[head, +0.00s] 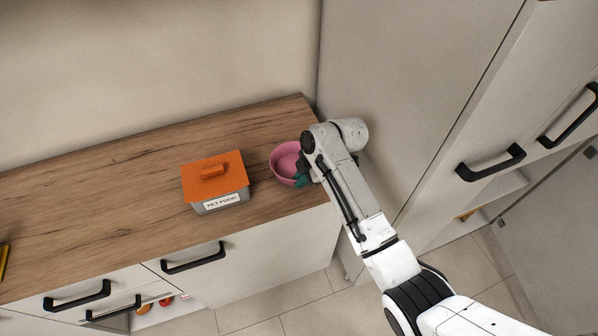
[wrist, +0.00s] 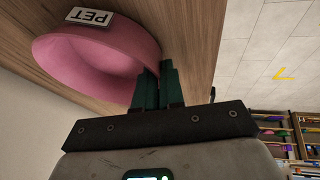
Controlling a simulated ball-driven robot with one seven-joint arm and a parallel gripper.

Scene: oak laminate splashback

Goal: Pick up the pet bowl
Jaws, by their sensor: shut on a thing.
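The pink pet bowl (head: 285,160) stands on the wooden counter, right of the pet food box. In the wrist view the bowl (wrist: 85,62) shows its hollow inside and a white label reading "PET". My gripper (head: 303,178) is at the right side of the bowl. Its green fingers (wrist: 158,80) are closed together on the bowl's rim. The arm hides part of the bowl's right side in the head view. I cannot tell whether the bowl is lifted off the counter.
A grey pet food box with an orange lid (head: 215,180) stands left of the bowl. A tall cabinet (head: 420,70) rises close on the right. Drawers with black handles (head: 193,258) are below.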

